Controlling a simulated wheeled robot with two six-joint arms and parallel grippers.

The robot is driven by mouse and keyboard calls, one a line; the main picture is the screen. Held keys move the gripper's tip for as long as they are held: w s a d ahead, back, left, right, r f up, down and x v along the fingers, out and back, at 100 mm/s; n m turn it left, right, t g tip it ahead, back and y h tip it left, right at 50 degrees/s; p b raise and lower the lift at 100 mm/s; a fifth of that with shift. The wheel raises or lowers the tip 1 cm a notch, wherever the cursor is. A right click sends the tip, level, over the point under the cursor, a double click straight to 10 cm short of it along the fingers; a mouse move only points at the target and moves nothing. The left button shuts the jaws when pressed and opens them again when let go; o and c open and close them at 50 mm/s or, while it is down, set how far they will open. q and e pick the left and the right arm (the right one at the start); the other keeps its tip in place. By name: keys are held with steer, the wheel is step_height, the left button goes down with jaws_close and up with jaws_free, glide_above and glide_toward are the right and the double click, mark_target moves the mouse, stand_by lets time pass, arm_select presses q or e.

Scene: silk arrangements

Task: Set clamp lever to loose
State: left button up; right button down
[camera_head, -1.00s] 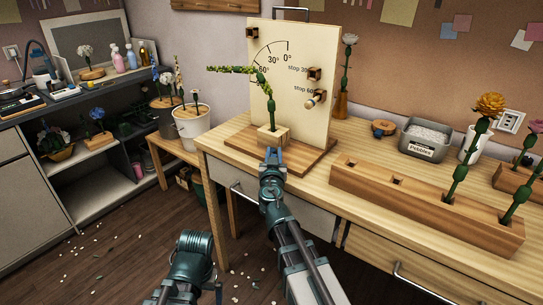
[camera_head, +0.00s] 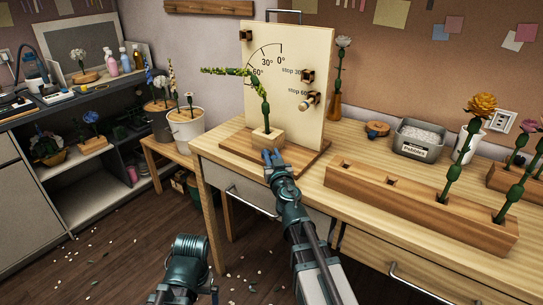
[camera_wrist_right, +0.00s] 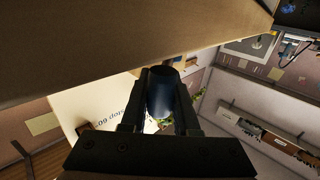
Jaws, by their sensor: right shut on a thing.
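The upright board (camera_head: 290,90) with an angle dial and stop pegs stands on a wooden base on the table. In front of it, a green stem rises from a small wooden clamp block (camera_head: 267,136) and bends left at its top. My right gripper (camera_head: 272,157) is at the front of this block, low and close to the base's front edge. In the right wrist view its fingers (camera_wrist_right: 160,100) are shut on a dark blue cylindrical piece (camera_wrist_right: 160,92), apparently the clamp lever. The lever's setting cannot be read.
A long wooden block (camera_head: 420,205) with holes and flowers lies right of the board. A grey pebbles tin (camera_head: 421,140) stands behind it. The table's front edge is close to my right arm.

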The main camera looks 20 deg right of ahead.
steer(key=shift+w, duration=0.1)
steer(key=c, duration=0.7)
jaws_free()
steer(key=shift+o, duration=0.2)
